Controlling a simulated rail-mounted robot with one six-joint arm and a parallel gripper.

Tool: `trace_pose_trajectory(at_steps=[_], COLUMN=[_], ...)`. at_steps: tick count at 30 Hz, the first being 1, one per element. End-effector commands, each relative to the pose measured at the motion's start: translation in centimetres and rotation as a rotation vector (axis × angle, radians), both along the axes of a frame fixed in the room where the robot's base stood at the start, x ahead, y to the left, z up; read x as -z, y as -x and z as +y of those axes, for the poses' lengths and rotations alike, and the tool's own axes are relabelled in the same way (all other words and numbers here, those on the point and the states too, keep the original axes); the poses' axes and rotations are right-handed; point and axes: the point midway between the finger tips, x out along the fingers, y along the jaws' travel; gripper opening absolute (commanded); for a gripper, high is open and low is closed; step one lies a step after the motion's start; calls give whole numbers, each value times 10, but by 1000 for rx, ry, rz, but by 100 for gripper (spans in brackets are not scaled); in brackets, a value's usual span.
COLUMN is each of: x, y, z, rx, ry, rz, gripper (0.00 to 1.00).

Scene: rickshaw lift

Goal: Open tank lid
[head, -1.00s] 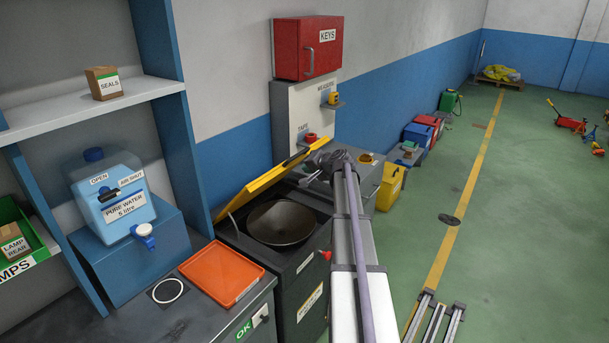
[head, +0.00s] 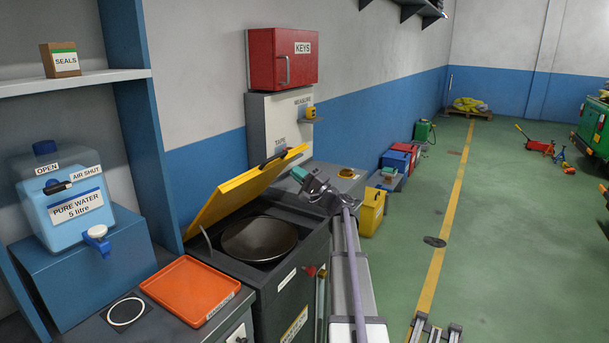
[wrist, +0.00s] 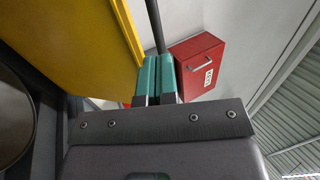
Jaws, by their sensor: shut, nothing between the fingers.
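The yellow tank lid (head: 240,190) stands tilted up, partly open, over a dark tank cabinet (head: 285,275) with a round metal bowl (head: 260,238) in its top. The lid has a black handle (head: 272,158) near its raised edge. My gripper (head: 301,174) is just right of and below that raised edge; I cannot tell whether it touches. In the wrist view, the teal fingers of my gripper (wrist: 158,75) are together and empty. The yellow lid (wrist: 85,35) is left of them there, and a dark bar rises just beyond the fingertips. The bowl's rim (wrist: 30,110) shows at the left edge.
A red KEYS box (head: 282,58) hangs on the wall behind; it also shows in the wrist view (wrist: 197,62). An orange tray (head: 190,290) and a water container (head: 65,200) are left of the tank.

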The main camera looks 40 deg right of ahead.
Motion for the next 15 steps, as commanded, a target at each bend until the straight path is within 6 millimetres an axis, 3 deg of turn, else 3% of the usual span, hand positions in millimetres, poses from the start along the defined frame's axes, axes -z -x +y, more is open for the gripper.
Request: trace_pose_trajectory(at_steps=[1, 9, 15], x=[-11, -33, -37], y=[-11, -56, -70], z=[3, 20, 25], rx=[-3, -1, -1], ry=[0, 0, 0], rz=[0, 1, 1], gripper=[0, 0, 0])
